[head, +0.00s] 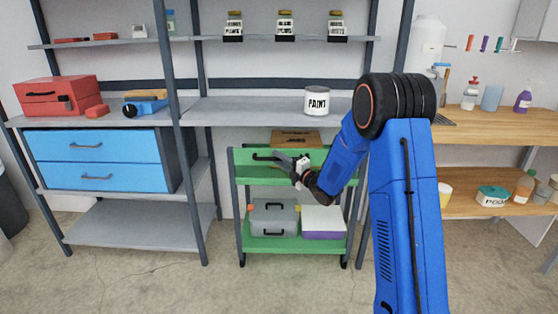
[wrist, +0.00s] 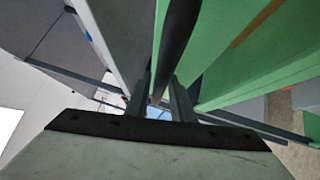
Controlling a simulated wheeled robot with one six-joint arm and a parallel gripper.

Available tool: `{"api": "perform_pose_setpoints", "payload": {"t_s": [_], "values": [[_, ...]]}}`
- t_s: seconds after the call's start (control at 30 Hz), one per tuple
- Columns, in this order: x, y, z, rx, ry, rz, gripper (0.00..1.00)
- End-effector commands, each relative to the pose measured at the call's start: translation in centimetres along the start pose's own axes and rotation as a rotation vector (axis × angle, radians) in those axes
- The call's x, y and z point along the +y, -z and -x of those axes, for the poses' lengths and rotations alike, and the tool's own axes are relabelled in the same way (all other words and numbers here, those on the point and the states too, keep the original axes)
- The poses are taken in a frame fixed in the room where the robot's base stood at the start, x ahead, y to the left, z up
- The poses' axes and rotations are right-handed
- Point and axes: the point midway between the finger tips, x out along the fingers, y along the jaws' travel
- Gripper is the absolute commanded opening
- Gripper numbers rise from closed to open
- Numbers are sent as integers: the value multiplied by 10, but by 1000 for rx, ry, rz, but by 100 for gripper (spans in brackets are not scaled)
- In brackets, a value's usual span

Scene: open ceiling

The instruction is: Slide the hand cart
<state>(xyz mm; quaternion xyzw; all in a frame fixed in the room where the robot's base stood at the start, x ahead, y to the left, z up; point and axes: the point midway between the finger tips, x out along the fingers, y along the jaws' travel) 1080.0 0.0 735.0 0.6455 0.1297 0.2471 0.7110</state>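The green hand cart (head: 300,243) stands in front of the shelving, with upper and lower trays on dark posts. Its black handle (head: 266,157) runs along the front of the top tray. My gripper (head: 295,166) is at the handle's right part. In the wrist view the dark handle bar (wrist: 176,40) passes between my two fingers (wrist: 160,100), close beside both. Whether the fingers press on the bar I cannot tell. The cart's green side (wrist: 235,45) fills the upper right there.
The lower tray carries a grey toolbox (head: 273,217) and a white and purple box (head: 323,222); a cardboard box (head: 296,137) shows behind the top tray. A shelf unit (head: 140,218) stands left, a wooden bench (head: 490,127) right. The floor in front (head: 210,290) is clear.

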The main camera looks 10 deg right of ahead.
Motion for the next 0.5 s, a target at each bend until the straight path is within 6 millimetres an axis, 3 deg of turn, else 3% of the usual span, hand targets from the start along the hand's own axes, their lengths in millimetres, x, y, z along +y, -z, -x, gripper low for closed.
{"api": "perform_pose_setpoints", "payload": {"t_s": [0.2, 0.3, 0.5], "values": [[0, 0, 0, 0, 0, 0, 22], [0, 0, 0, 0, 0, 0, 0], [-1, -2, -3, 0, 0, 0, 0]]}}
